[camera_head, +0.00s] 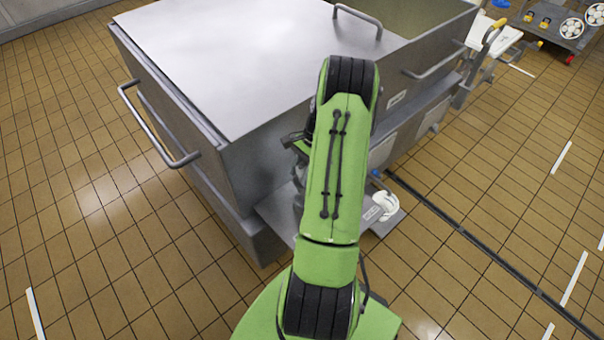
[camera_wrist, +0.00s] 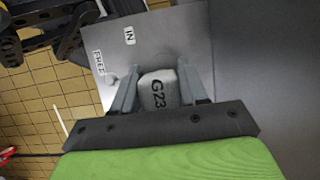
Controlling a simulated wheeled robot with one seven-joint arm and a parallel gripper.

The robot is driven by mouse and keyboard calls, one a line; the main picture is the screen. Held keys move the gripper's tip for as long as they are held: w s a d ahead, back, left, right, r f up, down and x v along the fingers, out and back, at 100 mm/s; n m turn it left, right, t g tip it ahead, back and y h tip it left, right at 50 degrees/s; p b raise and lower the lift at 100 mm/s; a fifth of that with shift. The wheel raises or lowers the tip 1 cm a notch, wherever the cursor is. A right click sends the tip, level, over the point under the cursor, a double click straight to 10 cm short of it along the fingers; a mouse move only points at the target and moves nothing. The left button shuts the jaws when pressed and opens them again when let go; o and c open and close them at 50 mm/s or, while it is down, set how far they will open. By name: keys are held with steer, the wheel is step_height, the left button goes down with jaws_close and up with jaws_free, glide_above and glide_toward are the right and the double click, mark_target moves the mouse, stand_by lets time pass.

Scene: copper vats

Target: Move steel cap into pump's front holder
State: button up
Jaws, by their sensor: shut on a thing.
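In the wrist view, my gripper (camera_wrist: 159,68) is shut on a grey steel cap (camera_wrist: 158,92) with the dark marking "G23". The cap sits between the two fingers, over a flat grey metal plate (camera_wrist: 165,40). I cannot tell whether the cap touches the plate. The plate carries white labels reading "IN" (camera_wrist: 129,35) and "FREE" (camera_wrist: 98,62). In the head view, my green arm hides the gripper and the cap. I cannot clearly identify the pump or its front holder in either view.
A large steel vat (camera_head: 230,70) with side handles fills the head view's centre. A low ledge (camera_head: 275,212) juts from its front, with a white item (camera_head: 383,207) right of my arm. Black machinery (camera_wrist: 50,30) shows upper left in the wrist view. Tiled floor (camera_head: 60,170) is open at left.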

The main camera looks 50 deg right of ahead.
steer(key=shift+r+p, duration=3)
steer(key=shift+r, duration=0.35)
steer(key=shift+w+a+f, duration=0.1)
